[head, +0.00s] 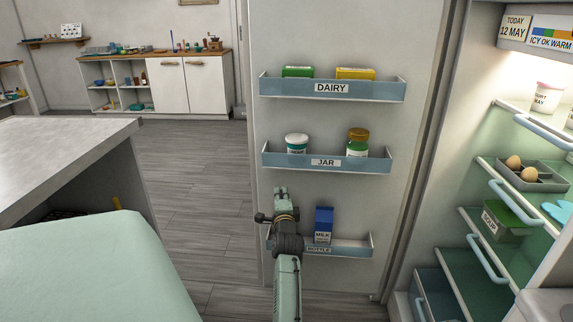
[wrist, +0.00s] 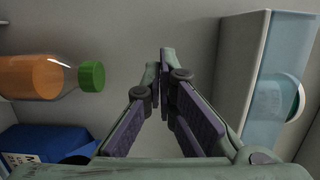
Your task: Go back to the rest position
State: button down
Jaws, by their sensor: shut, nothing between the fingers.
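My gripper (head: 281,206) is in front of the open fridge door (head: 330,210), near the lowest bin (head: 355,249), labelled BOTTLE. In the wrist view my gripper (wrist: 164,62) has its fingertips together with nothing between them. An orange bottle with a green cap (wrist: 45,77) lies left of the fingers in that view, apart from them; my arm hides it in the head view. A blue milk carton (head: 324,224) stands in the BOTTLE bin and shows at lower left in the wrist view (wrist: 45,141).
The JAR bin (head: 300,160) holds two jars and the DAIRY bin (head: 300,89) holds two packs. Lit fridge shelves (head: 478,264) with handles are on the right. A counter (head: 50,155) is on the left. The floor (head: 190,185) between counter and door is clear.

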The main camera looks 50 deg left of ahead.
jog(key=s+b, duration=0.1)
jog(key=s, duration=0.5)
jog(key=shift+s+f, duration=0.25)
jog(key=shift+s, duration=0.05)
jog(key=shift+d, duration=0.1)
